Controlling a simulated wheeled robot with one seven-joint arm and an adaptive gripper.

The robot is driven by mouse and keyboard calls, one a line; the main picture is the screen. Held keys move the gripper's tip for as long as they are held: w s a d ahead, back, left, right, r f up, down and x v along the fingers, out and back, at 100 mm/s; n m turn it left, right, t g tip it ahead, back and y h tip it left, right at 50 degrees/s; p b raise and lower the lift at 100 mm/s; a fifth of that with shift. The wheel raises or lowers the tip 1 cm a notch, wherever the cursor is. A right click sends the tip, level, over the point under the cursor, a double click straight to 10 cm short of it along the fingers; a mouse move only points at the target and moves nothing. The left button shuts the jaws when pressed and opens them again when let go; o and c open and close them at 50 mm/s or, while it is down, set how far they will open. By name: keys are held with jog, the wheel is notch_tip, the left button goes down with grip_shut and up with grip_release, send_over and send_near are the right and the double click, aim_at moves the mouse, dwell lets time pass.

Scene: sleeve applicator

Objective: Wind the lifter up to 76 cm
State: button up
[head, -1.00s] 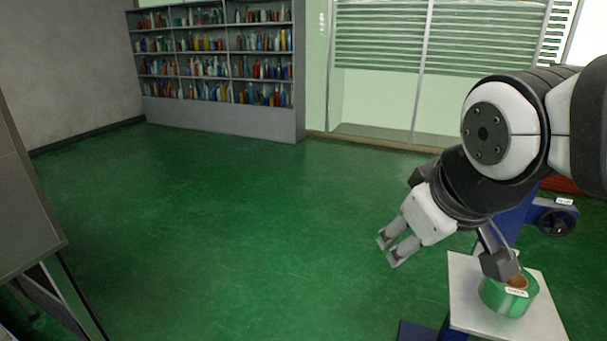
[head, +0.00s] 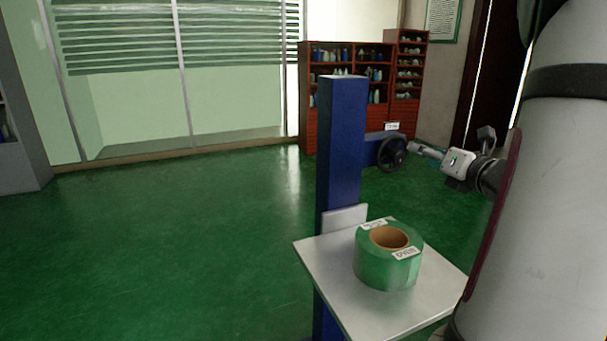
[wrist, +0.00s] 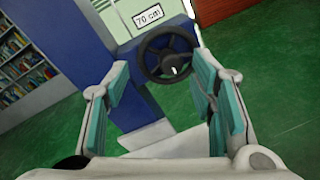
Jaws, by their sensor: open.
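The lifter has a blue column (head: 342,145) and a pale platform (head: 325,262). A green roll (head: 385,268) with a brown core stands on the platform. The lifter's black hand wheel (head: 392,152) is on the blue housing right of the column. In the wrist view the hand wheel (wrist: 146,66) is seen face on, with a label (wrist: 148,15) reading 70 cm above it. My gripper (head: 412,147) is at the right of the wheel in the head view. In the wrist view my gripper (wrist: 160,88) is open and empty, its fingers framing the wheel, which appears beyond the tips. Contact cannot be told.
Red shelves (head: 345,62) with bottles stand behind the lifter, by the back wall. A dark door (head: 490,85) is at the right. The green floor (head: 170,250) left of the lifter is clear.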

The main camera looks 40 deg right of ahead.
aim_at(401, 158)
jog(key=s+f+n+t+y+b, duration=0.2)
jog(key=s+f+n, duration=0.2)
jog(key=f, duration=0.1)
jog(key=x, duration=0.4)
jog(key=b+x, duration=0.1)
jog(key=x, duration=0.4)
jog(key=b+x, duration=0.1)
jog(key=x, duration=0.3)
jog(key=shift+w+d, duration=0.2)
jog(key=shift+d, duration=0.25)
jog(key=c, duration=1.1)
